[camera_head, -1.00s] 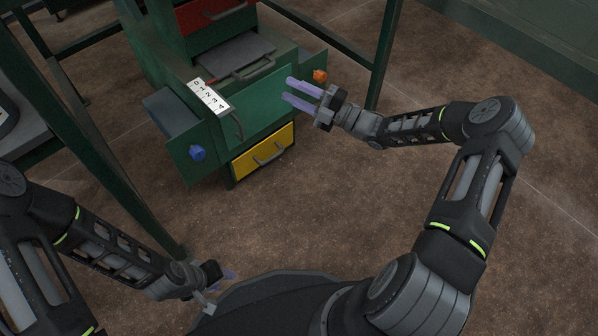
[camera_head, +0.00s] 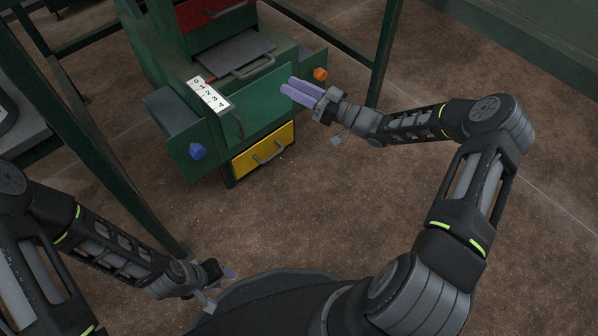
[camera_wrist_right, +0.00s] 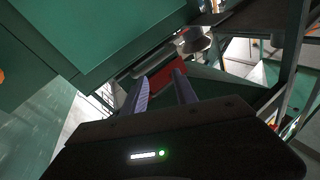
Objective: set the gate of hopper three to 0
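A green hopper unit (camera_head: 255,108) stands ahead, with a white scale plate (camera_head: 208,96) numbered 0 to 4 on top. A dark curved handle (camera_head: 236,126) shows just below the 4 end of the scale. No hopper number is readable. My right gripper (camera_head: 291,88) is in front of the unit's right side, left of and below the orange knob (camera_head: 320,74). In the right wrist view a gap with nothing in it shows between its two fingers (camera_wrist_right: 160,88). My left gripper (camera_head: 229,272) is low near my base, away from the unit; its finger spacing is unclear.
A blue knob (camera_head: 197,152) is on the unit's front left. A red drawer (camera_head: 208,12) is above and a yellow drawer (camera_head: 264,149) below. Green frame posts (camera_head: 385,50) stand at both sides. The brown floor (camera_head: 310,215) in front is clear.

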